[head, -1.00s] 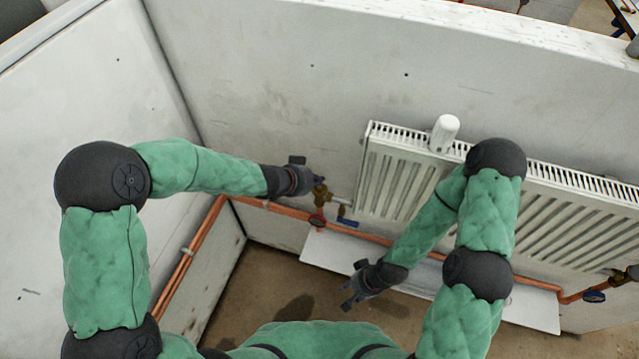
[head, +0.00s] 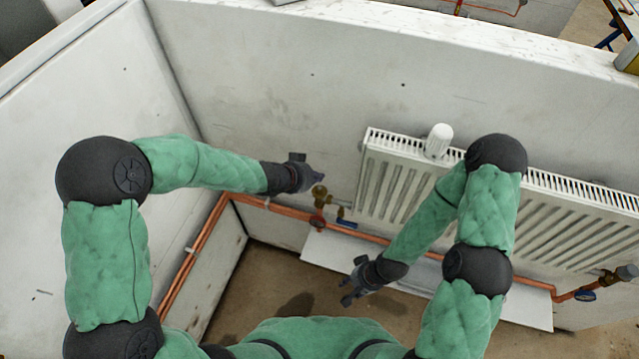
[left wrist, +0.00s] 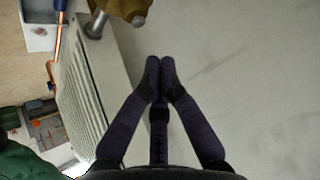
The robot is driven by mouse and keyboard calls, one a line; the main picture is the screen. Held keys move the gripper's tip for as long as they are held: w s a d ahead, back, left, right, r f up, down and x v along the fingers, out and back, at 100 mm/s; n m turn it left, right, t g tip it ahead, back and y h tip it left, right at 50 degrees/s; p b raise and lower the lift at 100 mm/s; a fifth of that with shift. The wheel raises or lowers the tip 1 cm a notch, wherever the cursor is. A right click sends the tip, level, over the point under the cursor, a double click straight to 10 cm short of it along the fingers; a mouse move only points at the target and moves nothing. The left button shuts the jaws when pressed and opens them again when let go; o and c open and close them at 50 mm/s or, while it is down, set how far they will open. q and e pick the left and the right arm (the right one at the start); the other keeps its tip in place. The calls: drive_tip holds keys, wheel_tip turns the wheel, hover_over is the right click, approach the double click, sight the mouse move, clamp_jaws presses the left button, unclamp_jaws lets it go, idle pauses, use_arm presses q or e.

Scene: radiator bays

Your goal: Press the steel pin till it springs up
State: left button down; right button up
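A brass valve (head: 319,194) sits at the left end of the radiator, under the tips of my left gripper (head: 318,174). The valve (left wrist: 122,7) also shows at the top edge of the left wrist view, partly cut off. A small greyish tip (left wrist: 138,20) on it may be the steel pin; I cannot tell whether it is up or down. My left gripper (left wrist: 160,68) is shut and empty, its fingertips together and apart from the valve in that view. My right gripper (head: 347,288) hangs low in front of the radiator, fingers spread and empty.
The white radiator (head: 400,180) stands against the wall, with a white cap-like cylinder (head: 438,141) on its top. Copper pipes (head: 275,208) run along the wall foot. A white board (head: 335,250) lies below the radiator. The wall above is clear.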

use_arm(q)
drive_tip(key=shift+r+p, duration=1.35)
drive_tip(key=shift+r, duration=0.2)
drive_tip(key=shift+f, duration=0.1)
